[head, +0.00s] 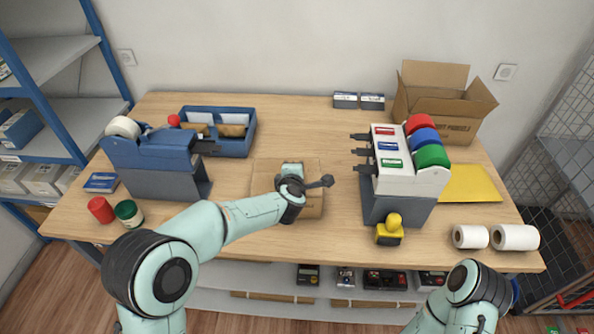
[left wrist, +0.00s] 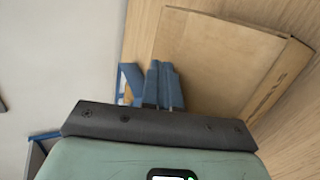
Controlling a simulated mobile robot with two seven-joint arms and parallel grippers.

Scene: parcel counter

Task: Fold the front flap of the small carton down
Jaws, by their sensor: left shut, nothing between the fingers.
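The small carton (head: 262,181) is a brown cardboard box near the middle of the counter, partly hidden behind my left arm. In the left wrist view its broad, flat cardboard face (left wrist: 215,60) shows, with a narrow side bearing dark print at the right. I cannot tell which flap is which. My left gripper (head: 326,181) is over the carton's right part in the head view. Its blue fingers (left wrist: 164,86) are together and empty, in front of the carton's edge; I cannot tell if they touch it. My right gripper is out of view.
A grey-blue tape dispenser (head: 160,160) stands at left, and a label dispenser with coloured rolls (head: 405,170) at right. A blue tray (head: 235,142) and an open larger carton (head: 440,112) are behind. A yellow-handled stamp (head: 390,232) and white rolls (head: 492,237) sit at front right.

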